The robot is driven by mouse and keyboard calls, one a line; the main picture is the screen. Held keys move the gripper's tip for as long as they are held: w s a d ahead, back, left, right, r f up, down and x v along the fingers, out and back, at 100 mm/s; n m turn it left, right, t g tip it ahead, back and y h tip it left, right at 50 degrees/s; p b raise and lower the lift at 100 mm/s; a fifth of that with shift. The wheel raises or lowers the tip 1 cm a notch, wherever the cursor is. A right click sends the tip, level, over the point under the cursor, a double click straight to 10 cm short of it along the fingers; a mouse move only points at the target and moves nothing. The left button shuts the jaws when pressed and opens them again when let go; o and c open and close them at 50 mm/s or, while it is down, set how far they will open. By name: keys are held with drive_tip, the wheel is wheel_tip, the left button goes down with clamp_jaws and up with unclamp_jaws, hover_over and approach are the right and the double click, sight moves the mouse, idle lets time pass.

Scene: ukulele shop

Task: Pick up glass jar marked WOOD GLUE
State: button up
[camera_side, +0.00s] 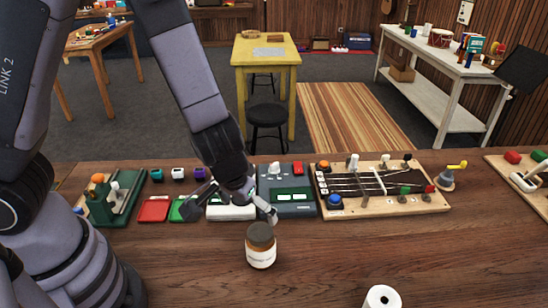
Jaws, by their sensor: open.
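A small glass jar (261,247) with a brown lid and a pale label stands upright on the wooden workbench, near the middle of the side view. Its label print is too small to read with certainty. My gripper (232,217) is above the bench, behind and a little left of the jar. Its fingers are spread apart, with one near a white block and the other just behind the jar's lid. The gripper appears empty and apart from the jar.
Behind the jar stand a green device (108,202), red pad (154,210), grey box with a green display (287,197) and wooden string board (380,190). A white roll (382,297) sits at the front edge. Bare bench (440,255) lies right of the jar.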

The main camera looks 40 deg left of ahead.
sight(262, 239)
drive_tip(key=shift+x, duration=6.75)
drive_tip(key=shift+d, duration=0.15)
drive_tip(key=shift+c, duration=0.3)
drive_tip(key=c, duration=1.2)
drive_tip(key=shift+r, duration=0.2)
